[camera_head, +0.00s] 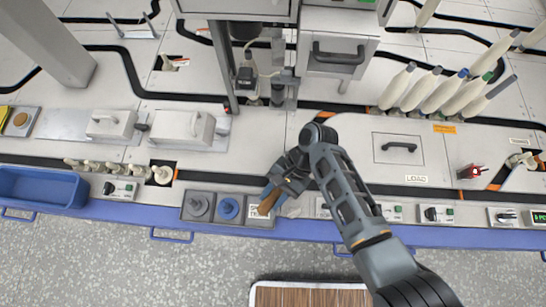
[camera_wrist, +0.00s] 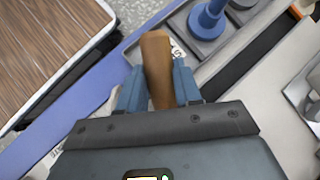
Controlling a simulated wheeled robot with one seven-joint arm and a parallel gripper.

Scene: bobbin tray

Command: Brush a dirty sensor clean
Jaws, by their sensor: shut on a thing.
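My gripper (camera_head: 277,194) is at the front edge of the worktop, low over the right square of a dark grey three-part holder (camera_head: 213,216). It is shut on a brown wooden-handled thing, which I take for the brush (camera_head: 266,207). In the wrist view the brown handle (camera_wrist: 156,62) stands between the two blue fingers of my gripper (camera_wrist: 158,88). Its bristles are not visible. A white label shows beside it on the holder. I cannot tell which part of the worktop is the dirty sensor.
A grey knob (camera_head: 198,204) and a blue knob (camera_head: 229,208) stand just left of my gripper. A blue bin (camera_head: 40,188) is at far left. Several white bobbins (camera_head: 420,92) lean at upper right. A red part (camera_head: 470,172) lies at right. A hatch (camera_head: 398,148) is behind my arm.

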